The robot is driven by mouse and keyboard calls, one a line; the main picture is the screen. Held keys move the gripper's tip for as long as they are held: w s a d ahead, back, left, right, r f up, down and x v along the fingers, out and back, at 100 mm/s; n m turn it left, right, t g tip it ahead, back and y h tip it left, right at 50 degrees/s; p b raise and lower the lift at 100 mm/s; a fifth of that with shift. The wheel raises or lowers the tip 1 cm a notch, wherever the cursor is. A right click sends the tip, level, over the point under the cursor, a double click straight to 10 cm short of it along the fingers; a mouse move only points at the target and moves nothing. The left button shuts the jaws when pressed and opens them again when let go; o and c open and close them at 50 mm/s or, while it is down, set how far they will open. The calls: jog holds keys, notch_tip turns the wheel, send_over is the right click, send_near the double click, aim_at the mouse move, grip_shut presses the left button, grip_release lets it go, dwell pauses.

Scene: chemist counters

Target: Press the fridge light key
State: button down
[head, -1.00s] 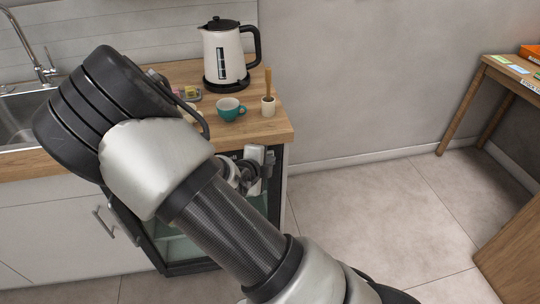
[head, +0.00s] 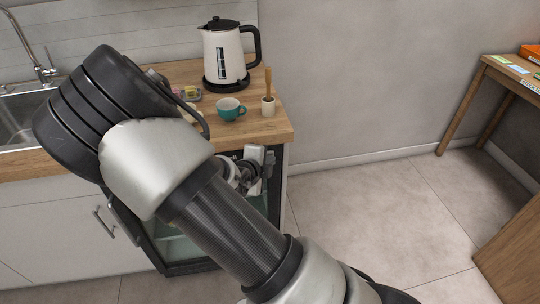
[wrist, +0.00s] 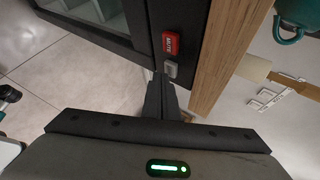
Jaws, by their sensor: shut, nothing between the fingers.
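The small fridge (head: 188,268) with a dark frame and glass front stands under the wooden counter. In the wrist view its dark top strip (wrist: 186,18) carries a red key (wrist: 172,43) marked MUTE and a small pale grey key (wrist: 170,69) beside it. I cannot read any label on the grey key. My gripper (wrist: 160,76) is shut and empty, its fingertips right at the grey key and partly overlapping its edge. I cannot tell whether they touch it. In the head view my arm hides much of the fridge front, and the keys cannot be made out.
On the counter (head: 262,134) stand a kettle (head: 224,55), a teal cup (head: 230,110) and a small cream pot (head: 268,106) with a wooden handle. A sink (head: 15,112) is at the left. The floor (head: 370,200) right of the fridge is clear.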

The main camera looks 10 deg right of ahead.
jog(key=shift+w, duration=0.2)
dwell(0.3)
jog(key=shift+w, duration=0.3)
jog(key=shift+s, duration=0.45)
jog(key=s+b, duration=0.1)
jog(key=s, duration=0.5)
jog(key=shift+b, duration=0.35)
dwell(1.4)
